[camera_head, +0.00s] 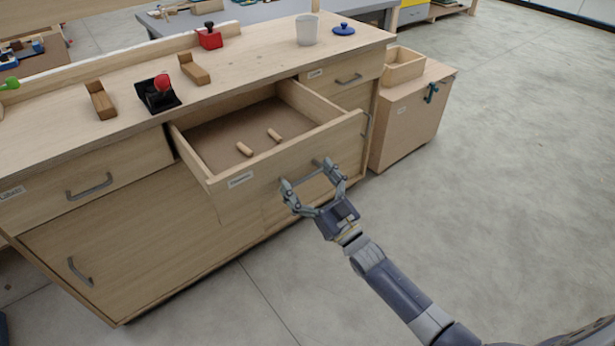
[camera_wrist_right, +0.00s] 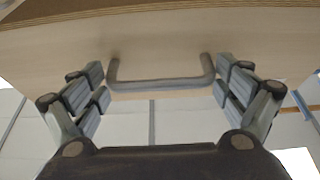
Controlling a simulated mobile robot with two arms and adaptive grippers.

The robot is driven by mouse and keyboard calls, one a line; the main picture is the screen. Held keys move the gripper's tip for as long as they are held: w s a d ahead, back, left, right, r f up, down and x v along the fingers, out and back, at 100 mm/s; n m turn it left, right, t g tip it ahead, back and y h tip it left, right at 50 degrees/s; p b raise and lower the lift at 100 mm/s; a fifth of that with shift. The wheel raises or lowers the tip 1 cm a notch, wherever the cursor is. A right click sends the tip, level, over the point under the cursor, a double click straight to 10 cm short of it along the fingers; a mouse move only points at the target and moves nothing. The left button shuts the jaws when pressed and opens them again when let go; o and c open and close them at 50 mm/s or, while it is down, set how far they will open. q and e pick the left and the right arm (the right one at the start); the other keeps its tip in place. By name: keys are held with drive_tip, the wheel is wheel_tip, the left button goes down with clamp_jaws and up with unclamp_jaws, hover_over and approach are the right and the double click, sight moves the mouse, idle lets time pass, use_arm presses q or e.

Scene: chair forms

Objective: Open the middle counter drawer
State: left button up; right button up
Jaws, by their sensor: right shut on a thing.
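The middle counter drawer (camera_head: 287,160) is pulled well out from the wooden counter (camera_head: 150,207), and its inside shows from above. Two small wooden pegs (camera_head: 244,149) lie on its brown floor. A label is on the left of its front. My right gripper (camera_head: 311,176) is at the middle of the drawer front, shut on the grey bar handle. In the right wrist view the handle (camera_wrist_right: 160,84) lies between the finger pairs of the gripper (camera_wrist_right: 159,88), one pair near each end. My left gripper is not in view.
The left drawer (camera_head: 125,175) and right drawer (camera_head: 345,76) are shut. On the countertop are a red box (camera_head: 209,37), a white cup (camera_head: 306,29), a blue lid (camera_head: 343,29) and wooden pieces. A wooden cabinet (camera_head: 409,125) stands right. The floor in front is clear.

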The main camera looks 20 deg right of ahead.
drive_tip(key=shift+s+r, duration=0.1)
drive_tip(key=shift+s, duration=0.1)
drive_tip(key=o, duration=1.2)
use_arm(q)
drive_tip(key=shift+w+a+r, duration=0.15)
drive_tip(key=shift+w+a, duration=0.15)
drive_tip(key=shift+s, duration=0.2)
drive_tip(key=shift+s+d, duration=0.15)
use_arm(e)
drive_tip(key=v, duration=1.2)
